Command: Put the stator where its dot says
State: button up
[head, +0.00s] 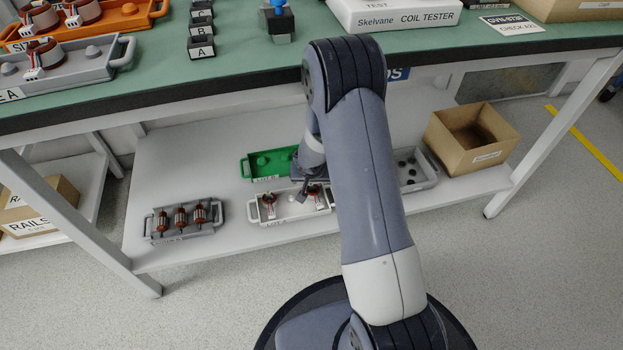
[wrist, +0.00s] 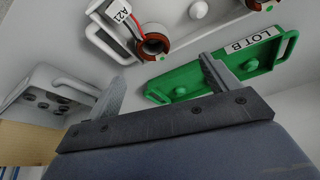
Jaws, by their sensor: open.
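The stator tagged A21 (wrist: 150,45) is a brown-red ring with copper windings and a green dot. It sits in a white tray (wrist: 85,38) and is near my gripper in the wrist view. A second stator (wrist: 257,4) is cut off at the top edge there. The head view shows two stators in the white tray (head: 262,217), on the lower shelf. A green tray labelled LOT B (wrist: 190,77) lies behind the white tray, with pegs and no stator visible on them. My gripper (wrist: 165,88) is open, with nothing between its fingers; it also shows at the trays in the head view (head: 306,186).
On the shelf are a grey tray with rotors (head: 184,232), a grey tray with dark round parts (head: 428,181) and a cardboard box (head: 440,142). The bench above (head: 230,60) overhangs the shelf and bears an orange tray (head: 113,22), a grey tray (head: 85,72) and a coil tester (head: 400,18).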

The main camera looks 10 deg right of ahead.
jog(key=p+v, duration=0.4)
jog(key=v, duration=0.7)
dwell(0.3)
jog(key=b+x, duration=0.4)
jog(key=x, duration=0.7)
jog(key=shift+f, duration=0.3)
jog(key=shift+f+b, duration=0.65)
jog(key=shift+b, duration=0.15)
jog(key=shift+r, duration=0.1)
